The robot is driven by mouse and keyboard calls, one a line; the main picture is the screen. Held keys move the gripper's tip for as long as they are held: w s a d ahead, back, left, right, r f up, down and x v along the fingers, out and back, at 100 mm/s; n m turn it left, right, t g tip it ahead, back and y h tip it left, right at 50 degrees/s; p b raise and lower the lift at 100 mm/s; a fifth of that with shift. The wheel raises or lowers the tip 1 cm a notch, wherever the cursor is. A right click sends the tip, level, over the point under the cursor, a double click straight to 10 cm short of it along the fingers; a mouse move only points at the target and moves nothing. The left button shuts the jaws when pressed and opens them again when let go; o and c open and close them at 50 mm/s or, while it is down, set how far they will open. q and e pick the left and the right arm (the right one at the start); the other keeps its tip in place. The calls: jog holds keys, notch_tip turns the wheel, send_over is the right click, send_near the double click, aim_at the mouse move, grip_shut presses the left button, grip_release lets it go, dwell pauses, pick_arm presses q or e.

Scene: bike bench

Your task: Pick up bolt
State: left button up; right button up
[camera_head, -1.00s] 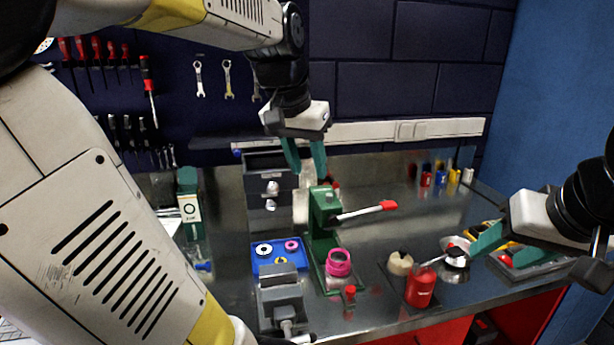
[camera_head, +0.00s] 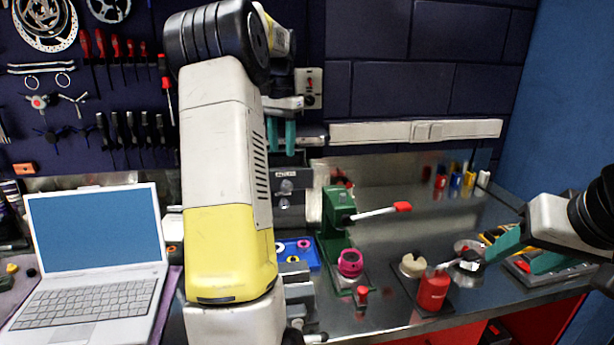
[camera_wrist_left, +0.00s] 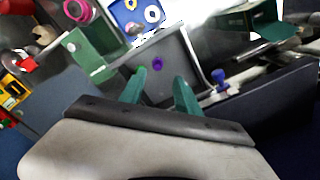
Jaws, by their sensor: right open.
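I cannot identify the bolt with certainty. In the left wrist view, a small purple piece (camera_wrist_left: 157,64) shows on a dark grey top, beyond and between my left fingertips. A blue-topped small part (camera_wrist_left: 219,77) stands to the right of the fingers. My left gripper (camera_head: 281,137) is over the back of the bench near the grey drawer unit (camera_head: 290,182); in the wrist view its green fingers (camera_wrist_left: 159,84) are apart with nothing between them. My right gripper (camera_head: 525,254) is open and empty over the right of the bench.
A green press (camera_head: 337,212) with a red-tipped lever stands mid-bench. Nearby are a blue tray (camera_head: 312,258) of rings, a pink ring part (camera_head: 349,262) and a red bottle (camera_head: 433,290). A laptop (camera_head: 92,240) is at left. Tools hang on the wall. The back right bench is fairly clear.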

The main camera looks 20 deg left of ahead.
pick_arm(q)
jog(key=f, duration=0.6)
jog(key=shift+s+d, duration=0.15)
jog(key=shift+d, duration=0.1)
grip_shut()
